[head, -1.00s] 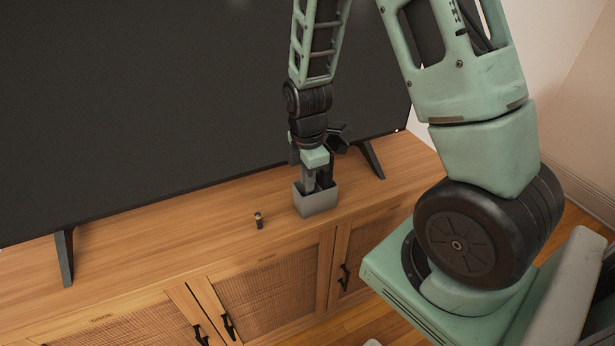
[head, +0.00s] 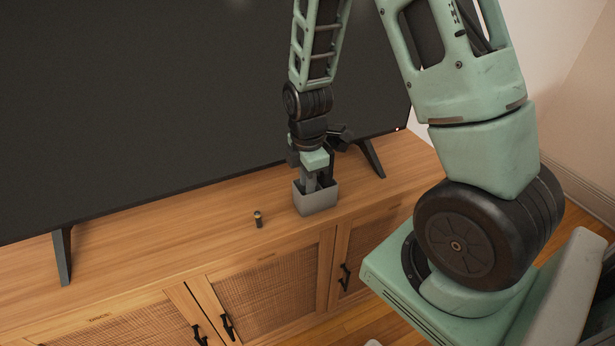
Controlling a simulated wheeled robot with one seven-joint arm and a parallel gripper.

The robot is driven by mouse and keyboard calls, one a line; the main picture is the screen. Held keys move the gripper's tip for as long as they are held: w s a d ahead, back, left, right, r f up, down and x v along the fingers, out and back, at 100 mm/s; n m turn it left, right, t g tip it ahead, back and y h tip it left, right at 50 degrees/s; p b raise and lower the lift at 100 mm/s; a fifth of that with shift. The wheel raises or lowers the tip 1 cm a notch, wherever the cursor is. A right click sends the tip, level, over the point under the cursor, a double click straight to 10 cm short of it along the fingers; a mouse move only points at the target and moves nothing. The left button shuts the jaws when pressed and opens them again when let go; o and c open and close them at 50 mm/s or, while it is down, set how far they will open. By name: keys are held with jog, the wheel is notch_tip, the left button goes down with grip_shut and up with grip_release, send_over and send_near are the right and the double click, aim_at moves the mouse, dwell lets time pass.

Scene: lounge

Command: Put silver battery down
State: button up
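My gripper (head: 318,184) points down into a small grey open-topped box (head: 317,203) on the wooden cabinet. Its fingertips are hidden behind the box's front wall. I cannot tell whether they are open or shut, or whether they hold anything. No silver battery can be made out; the inside of the box is mostly hidden. A small dark battery-like cylinder with a brownish top (head: 258,219) stands upright on the cabinet, left of the box and apart from it.
The wooden cabinet top (head: 190,230) has free room left of the box. A large dark television (head: 170,100) stands behind on splayed feet (head: 62,257). The cabinet's front edge runs close below the box, above woven doors (head: 265,295).

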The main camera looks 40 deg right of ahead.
notch_tip(320, 180, up, 13)
jog(key=s+a+r+m, duration=0.1)
jog(key=s+a+m, duration=0.2)
jog(key=s+a, duration=0.6)
jog(key=s+a+r+m, duration=0.2)
jog(key=s+a+m, duration=0.2)
jog(key=s+a, duration=0.4)
jog(key=a, duration=0.5)
jog(key=shift+s+a+y, duration=0.3)
jog(key=shift+s, duration=0.1)
jog(key=shift+r+p, duration=0.1)
jog(key=shift+p, duration=0.2)
